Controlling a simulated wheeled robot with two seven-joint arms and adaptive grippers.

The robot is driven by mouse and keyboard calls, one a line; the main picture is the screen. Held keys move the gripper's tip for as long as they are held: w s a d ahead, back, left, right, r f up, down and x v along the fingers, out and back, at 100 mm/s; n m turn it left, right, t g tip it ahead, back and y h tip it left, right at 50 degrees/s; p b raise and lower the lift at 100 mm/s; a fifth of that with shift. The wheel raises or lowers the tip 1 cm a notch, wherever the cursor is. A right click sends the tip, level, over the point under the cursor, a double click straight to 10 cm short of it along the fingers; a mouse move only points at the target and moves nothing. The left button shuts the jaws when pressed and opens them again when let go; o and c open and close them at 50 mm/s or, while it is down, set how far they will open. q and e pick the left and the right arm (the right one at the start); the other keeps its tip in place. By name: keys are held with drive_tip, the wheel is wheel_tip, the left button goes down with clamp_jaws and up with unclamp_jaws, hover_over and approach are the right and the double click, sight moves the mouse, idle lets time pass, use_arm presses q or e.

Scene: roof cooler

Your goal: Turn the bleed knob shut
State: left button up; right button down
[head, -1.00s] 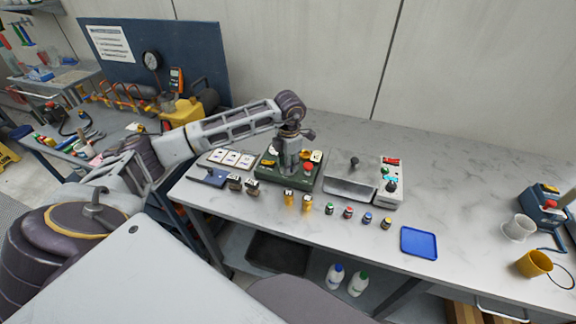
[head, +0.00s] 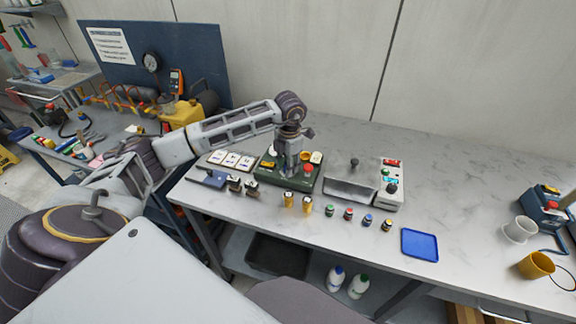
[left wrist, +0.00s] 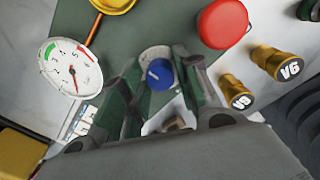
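A round blue knob (left wrist: 160,74), which I take for the bleed knob, sits on a pale round base on a green panel (left wrist: 205,62) in the left wrist view. My left gripper (left wrist: 161,68) is pointed at it, with one finger on each side. The fingers are apart and a gap shows on the left of the knob; contact on the right side is unclear. In the head view my left gripper (head: 289,172) is above the green unit (head: 270,181) on the bench and hides the knob. My right gripper is not in view.
By the knob are a red button (left wrist: 222,22), a dial gauge (left wrist: 72,68) and brass caps marked V6 (left wrist: 278,62) and similar. In the head view a grey control box (head: 391,199) stands right of the green unit. A blue tray (head: 420,244) lies farther right, with clear bench behind it.

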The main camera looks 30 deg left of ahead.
use_arm(q)
drive_tip(key=shift+o, duration=1.1)
wheel_tip(320, 180, up, 12)
drive_tip(key=shift+d, duration=0.2)
drive_tip(key=shift+s, duration=0.1)
idle(0.4)
